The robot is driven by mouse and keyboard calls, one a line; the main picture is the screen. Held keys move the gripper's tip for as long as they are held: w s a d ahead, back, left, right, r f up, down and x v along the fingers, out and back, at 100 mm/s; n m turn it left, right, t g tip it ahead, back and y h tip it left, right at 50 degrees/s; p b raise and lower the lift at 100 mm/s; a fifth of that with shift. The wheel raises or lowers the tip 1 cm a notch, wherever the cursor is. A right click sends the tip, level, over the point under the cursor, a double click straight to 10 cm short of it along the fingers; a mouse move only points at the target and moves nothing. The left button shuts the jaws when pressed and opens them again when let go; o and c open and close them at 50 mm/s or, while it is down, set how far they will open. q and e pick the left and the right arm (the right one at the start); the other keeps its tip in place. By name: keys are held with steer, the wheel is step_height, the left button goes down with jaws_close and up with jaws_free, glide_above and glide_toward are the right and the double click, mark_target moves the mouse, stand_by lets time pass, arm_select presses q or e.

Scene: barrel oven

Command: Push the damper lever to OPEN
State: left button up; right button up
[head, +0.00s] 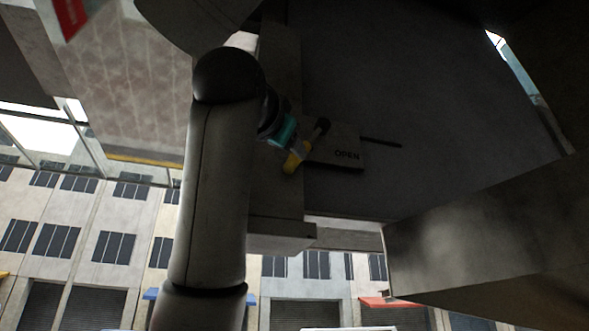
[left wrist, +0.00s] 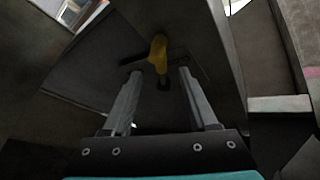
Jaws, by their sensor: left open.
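The damper lever shows as a yellow handle (head: 293,161) with a dark end, beside a dark plate marked OPEN (head: 347,155) in the head view. In the left wrist view the yellow lever (left wrist: 158,55) lies ahead, in line with the gap between my fingertips. My left gripper (left wrist: 160,74) is open. In the head view my left gripper (head: 299,148) is close to the lever and partly overlaps it. I cannot tell whether the fingers touch it. My right gripper is not in view.
A dark slot (head: 381,142) runs right from the OPEN plate. The large dark panel (head: 430,100) surrounds it on the right. A grey block (head: 470,245) juts in at lower right. Building fronts (head: 100,235) stand in the background.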

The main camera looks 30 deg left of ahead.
mark_target(308, 144)
arm_select(q)
steer(key=p+x, duration=0.3)
steer(key=x, duration=0.5)
steer(key=shift+s, duration=0.1)
jaws_close()
stand_by(1.2)
